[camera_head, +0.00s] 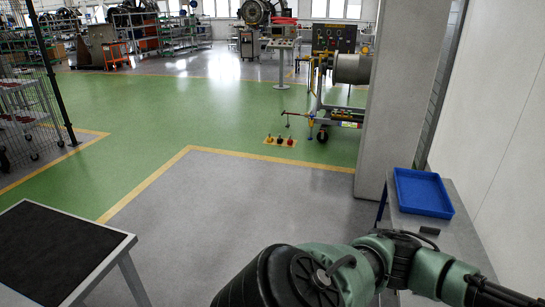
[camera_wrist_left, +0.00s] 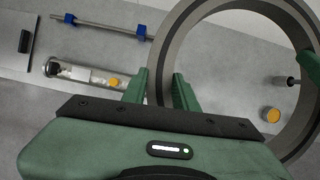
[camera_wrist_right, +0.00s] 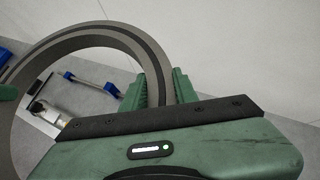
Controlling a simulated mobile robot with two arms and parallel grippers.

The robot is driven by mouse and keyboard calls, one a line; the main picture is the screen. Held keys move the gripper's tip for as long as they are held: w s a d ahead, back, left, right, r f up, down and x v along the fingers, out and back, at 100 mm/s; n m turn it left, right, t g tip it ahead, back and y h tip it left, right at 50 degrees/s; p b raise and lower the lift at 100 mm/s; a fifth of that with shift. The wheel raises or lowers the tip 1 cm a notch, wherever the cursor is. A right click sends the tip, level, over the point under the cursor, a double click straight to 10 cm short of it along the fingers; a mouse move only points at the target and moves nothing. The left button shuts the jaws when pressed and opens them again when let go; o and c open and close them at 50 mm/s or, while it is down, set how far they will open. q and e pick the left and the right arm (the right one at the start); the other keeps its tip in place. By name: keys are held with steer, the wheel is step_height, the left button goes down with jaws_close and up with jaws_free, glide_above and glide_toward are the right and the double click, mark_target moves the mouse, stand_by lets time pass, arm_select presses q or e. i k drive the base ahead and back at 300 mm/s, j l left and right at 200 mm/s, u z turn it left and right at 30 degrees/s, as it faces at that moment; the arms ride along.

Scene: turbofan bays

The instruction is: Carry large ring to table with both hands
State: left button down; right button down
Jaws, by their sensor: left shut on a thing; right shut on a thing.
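The large ring (camera_wrist_left: 166,52) is a grey metal band with a darker stripe, seen in the left wrist view. My left gripper (camera_wrist_left: 159,78) is shut on its near side, one finger on each side of the band. The ring (camera_wrist_right: 140,55) arcs across the left of the right wrist view, where my right gripper (camera_wrist_right: 160,80) is shut on its wall. The two grippers hold it at opposite sides. In the head view neither the ring nor the gripper tips show. A black-topped table (camera_head: 50,250) stands at lower left there.
In the head view, a grey bench (camera_head: 463,245) with a blue tray (camera_head: 423,193) stands at right by a pillar (camera_head: 398,110). The floor ahead is clear. A rod with blue ends (camera_wrist_left: 105,27) and small parts lie on the grey surface below the ring.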

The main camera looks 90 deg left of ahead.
mark_target(34, 242)
steer(key=j+u, duration=0.15)
steer(key=u, duration=0.45)
steer(key=i+u, duration=0.15)
steer(key=u, duration=0.45)
steer(key=i+j+u, duration=0.1)
steer(key=u, duration=0.5)
steer(key=i+u, duration=0.1)
steer(key=u, duration=0.5)
steer(key=i+u, duration=0.15)
steer(key=u, duration=0.45)
steer(key=l+u, duration=0.15)
steer(key=u, duration=0.45)
steer(key=i+l+u, duration=0.1)
steer(key=u, duration=0.55)
steer(key=l+u, duration=0.2)
steer(key=u, duration=0.4)
